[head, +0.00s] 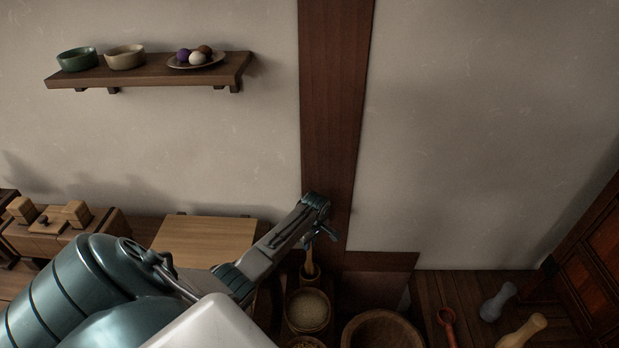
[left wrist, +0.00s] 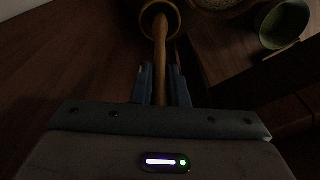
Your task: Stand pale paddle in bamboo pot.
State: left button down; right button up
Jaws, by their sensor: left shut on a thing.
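My left gripper (head: 318,237) reaches down in front of the dark post in the head view. In the left wrist view its fingers (left wrist: 164,75) are shut on the slim, light brown handle of the paddle (left wrist: 160,47). The handle runs from the fingers to a small round pot (left wrist: 147,9), which looks like the bamboo pot, and its far end appears inside the rim. In the head view the paddle (head: 309,256) is upright over the small pot (head: 310,273). How deep it sits, and whether it touches the bottom, is hidden. My right gripper is not in view.
A bowl of grain (head: 308,311) stands just in front of the pot, with a large wooden bowl (head: 383,318) to its right. A red spoon (head: 447,319), a grey pestle (head: 497,301) and a wooden pestle (head: 523,331) lie further right. A wall shelf (head: 150,72) holds bowls.

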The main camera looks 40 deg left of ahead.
aim_at(310, 251)
pick_arm(q)
jog(key=shift+f+b, duration=0.9)
jog(key=shift+f, duration=0.9)
jog(key=shift+f+b, duration=0.3)
jog(key=shift+f, duration=0.3)
jog(key=c, duration=1.3)
grip_release()
jog(key=shift+c, duration=0.2)
jog(key=r, duration=0.6)
jog(key=d+r, duration=0.1)
jog(key=r, duration=0.2)
jog(key=shift+r, duration=0.1)
jog(key=shift+d+r, duration=0.15)
jog(key=shift+r, duration=0.6)
